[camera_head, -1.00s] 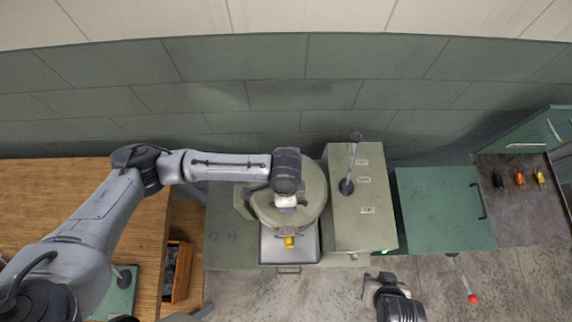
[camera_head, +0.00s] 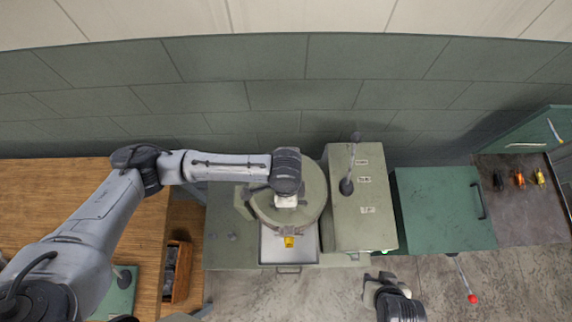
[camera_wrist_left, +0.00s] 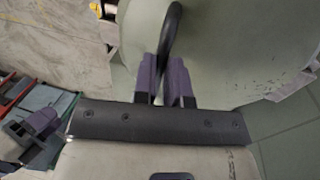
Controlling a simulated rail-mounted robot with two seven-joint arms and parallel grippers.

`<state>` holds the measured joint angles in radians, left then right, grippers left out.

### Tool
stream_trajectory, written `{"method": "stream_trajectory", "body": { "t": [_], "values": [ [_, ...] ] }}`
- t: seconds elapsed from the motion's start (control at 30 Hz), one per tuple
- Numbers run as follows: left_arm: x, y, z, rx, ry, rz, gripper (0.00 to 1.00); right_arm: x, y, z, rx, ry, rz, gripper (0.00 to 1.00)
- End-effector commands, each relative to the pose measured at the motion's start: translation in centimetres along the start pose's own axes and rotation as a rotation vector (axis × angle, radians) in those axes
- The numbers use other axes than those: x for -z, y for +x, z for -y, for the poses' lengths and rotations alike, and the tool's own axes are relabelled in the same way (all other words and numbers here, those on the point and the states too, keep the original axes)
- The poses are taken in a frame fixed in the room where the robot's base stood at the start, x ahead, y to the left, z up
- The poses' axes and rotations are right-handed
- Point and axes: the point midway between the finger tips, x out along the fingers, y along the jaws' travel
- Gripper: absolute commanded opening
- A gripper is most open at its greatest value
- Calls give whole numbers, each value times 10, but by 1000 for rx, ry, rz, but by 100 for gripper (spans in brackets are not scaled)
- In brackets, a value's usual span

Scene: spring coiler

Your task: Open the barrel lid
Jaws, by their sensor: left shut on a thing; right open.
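The barrel lid (camera_head: 313,197) is a round grey-green disc on the machine in the middle of the head view, partly covered by my left wrist. In the left wrist view, the lid (camera_wrist_left: 215,45) fills the upper middle and right. Its black curved handle (camera_wrist_left: 172,35) runs down between the purple fingers of my left gripper (camera_wrist_left: 167,80), which is shut on it. In the head view the left fingertips are hidden under the wrist. My right gripper (camera_head: 374,284) is open and empty at the bottom, apart from the machine.
A light tray (camera_head: 267,247) with a yellow piece (camera_head: 289,242) sits in front of the lid. A grey-green control box (camera_head: 375,225) with a lever (camera_head: 347,186) stands just right. A green cabinet (camera_head: 440,210) is farther right, a wooden table (camera_head: 80,200) at left.

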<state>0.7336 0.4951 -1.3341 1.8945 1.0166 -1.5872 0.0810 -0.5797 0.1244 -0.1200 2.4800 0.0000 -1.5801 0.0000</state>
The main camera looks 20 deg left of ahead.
Motion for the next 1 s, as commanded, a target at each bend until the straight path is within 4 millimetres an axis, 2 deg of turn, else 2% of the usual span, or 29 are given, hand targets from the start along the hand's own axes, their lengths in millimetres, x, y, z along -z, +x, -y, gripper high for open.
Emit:
{"method": "stream_trajectory", "body": {
  "t": [0.27, 0.6, 1.0],
  "values": [
    [0, -10, 1, -31, -1, -1, 0, 3, -11, -1, -1, -2, 1, 43],
    [0, -53, 12, -253, -5, 1, 0, 18, -55, -1, 3, 3, -1, 43],
    [1, -90, 38, -504, -2, -1, 0, 23, -72, 0, 6, 8, -1, 43]
  ]
}}
